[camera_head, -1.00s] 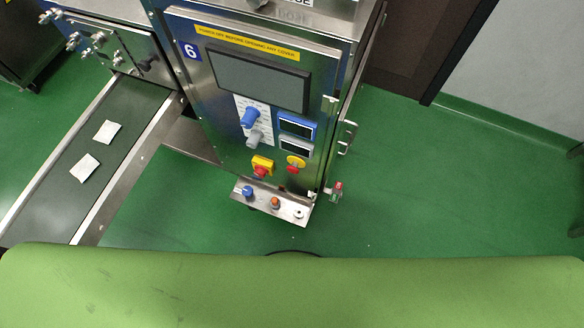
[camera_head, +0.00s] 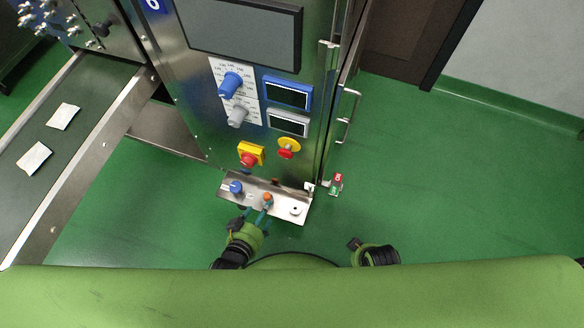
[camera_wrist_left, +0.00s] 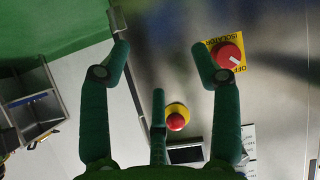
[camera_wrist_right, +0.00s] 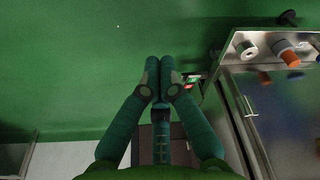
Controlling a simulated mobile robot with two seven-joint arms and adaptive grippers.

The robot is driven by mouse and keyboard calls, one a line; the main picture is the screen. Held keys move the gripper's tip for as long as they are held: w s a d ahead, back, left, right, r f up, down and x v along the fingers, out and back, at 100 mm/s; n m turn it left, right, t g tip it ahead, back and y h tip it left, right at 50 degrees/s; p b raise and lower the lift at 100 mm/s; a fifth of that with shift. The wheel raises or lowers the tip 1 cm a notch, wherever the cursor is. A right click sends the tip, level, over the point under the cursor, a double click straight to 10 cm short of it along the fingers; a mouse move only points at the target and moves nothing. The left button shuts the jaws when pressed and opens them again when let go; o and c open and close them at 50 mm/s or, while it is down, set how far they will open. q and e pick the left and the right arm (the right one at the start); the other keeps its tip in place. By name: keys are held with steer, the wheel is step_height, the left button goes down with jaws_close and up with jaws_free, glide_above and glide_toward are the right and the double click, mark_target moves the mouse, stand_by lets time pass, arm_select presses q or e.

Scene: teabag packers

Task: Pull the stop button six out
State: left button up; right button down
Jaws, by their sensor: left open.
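The stop button (camera_head: 288,150) is a red mushroom head on a yellow round base, on the front of the steel machine marked 6, right of the red-and-yellow isolator switch (camera_head: 249,157). It also shows in the left wrist view (camera_wrist_left: 177,121), between my spread fingers and partly beside the middle one. My left gripper (camera_head: 260,212) is open and empty, below the button in the head view, in front of the small lower panel. My right gripper (camera_wrist_right: 163,66) has its fingertips together with nothing between them, over the floor. In the head view only its dark wrist shows.
The lower panel (camera_head: 283,204) carries a blue knob (camera_head: 236,187), an orange button (camera_head: 267,197) and a white one. A blue knob (camera_head: 230,85) and two displays sit above. A conveyor (camera_head: 45,185) with two teabags lies left.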

arm_select(q)
steer(key=w+d+r+t+h+b, duration=0.2)
steer(key=w+d+r+t+b, duration=0.2)
steer(key=w+r, duration=0.1)
steer(key=n+t+b, duration=0.1)
steer(key=t+b, duration=0.1)
steer(key=b, duration=0.1)
glide_toward(284, 156)
steer(key=x, duration=0.9)
steer(key=shift+b, duration=0.35)
steer(key=shift+x, duration=0.75)
arm_select(e)
steer(key=w+r+t, duration=0.1)
steer(key=w+r, duration=0.3)
steer(key=r, duration=0.2)
steer(key=shift+w+a+r, duration=0.2)
steer(key=shift+a+r, duration=0.05)
steer(key=shift+r, duration=0.1)
